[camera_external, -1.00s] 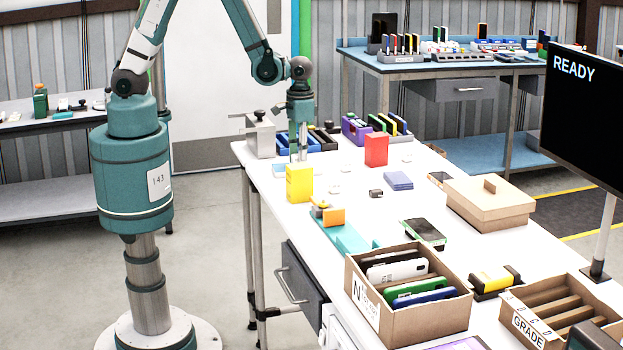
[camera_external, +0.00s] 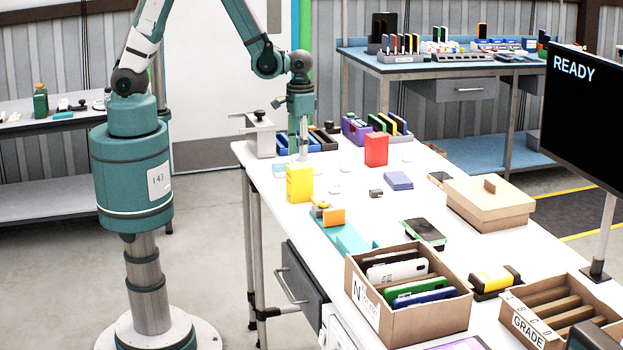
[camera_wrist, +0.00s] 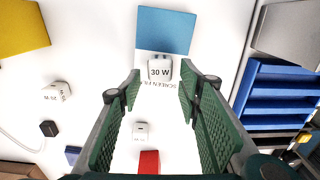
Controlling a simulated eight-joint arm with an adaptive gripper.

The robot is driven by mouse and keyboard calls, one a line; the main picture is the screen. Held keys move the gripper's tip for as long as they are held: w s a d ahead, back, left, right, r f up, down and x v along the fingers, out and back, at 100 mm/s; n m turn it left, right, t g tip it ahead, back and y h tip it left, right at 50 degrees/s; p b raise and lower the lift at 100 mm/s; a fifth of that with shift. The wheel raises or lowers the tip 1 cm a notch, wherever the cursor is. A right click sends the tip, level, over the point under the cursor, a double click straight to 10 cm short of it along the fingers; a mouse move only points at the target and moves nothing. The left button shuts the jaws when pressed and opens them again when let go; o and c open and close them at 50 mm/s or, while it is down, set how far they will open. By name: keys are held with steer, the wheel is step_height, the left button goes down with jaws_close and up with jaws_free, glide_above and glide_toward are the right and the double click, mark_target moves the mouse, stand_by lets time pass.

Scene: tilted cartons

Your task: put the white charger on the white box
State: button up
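A white charger marked "30 W" (camera_wrist: 160,70) shows between and just beyond my fingertips in the wrist view. It overlaps the printed white part of a flat blue-and-white "SCREEN" box (camera_wrist: 166,30). I cannot tell whether it touches that box. The box shows in the external view (camera_external: 279,171) beside my gripper (camera_external: 299,156). My gripper also shows in the wrist view (camera_wrist: 160,88), with its green fingers apart and gaps on both sides of the charger. Two more white chargers lie on the table, one at left (camera_wrist: 57,93) and one lower down (camera_wrist: 140,131).
A yellow box (camera_external: 299,183) stands close to my gripper, and a red box (camera_external: 376,149) stands farther right. Blue trays (camera_wrist: 275,95) and a grey metal block (camera_external: 260,137) are nearby. A small black cube (camera_wrist: 48,128) with a cable lies at left.

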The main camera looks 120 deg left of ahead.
step_height(320, 180, up, 10)
stand_by(0.7)
stand_by(0.6)
steer(key=shift+r, duration=0.1)
steer(key=s+d+r+m+t, duration=0.3)
steer(key=s+d+r, duration=0.3)
steer(key=d+r, duration=0.4)
steer(key=s+d+r+m+t, duration=0.4)
steer(key=s+d+r+m, duration=0.2)
steer(key=d+r, duration=0.4)
steer(key=s+d, duration=0.1)
steer(key=d, duration=0.1)
steer(key=shift+d, duration=0.4)
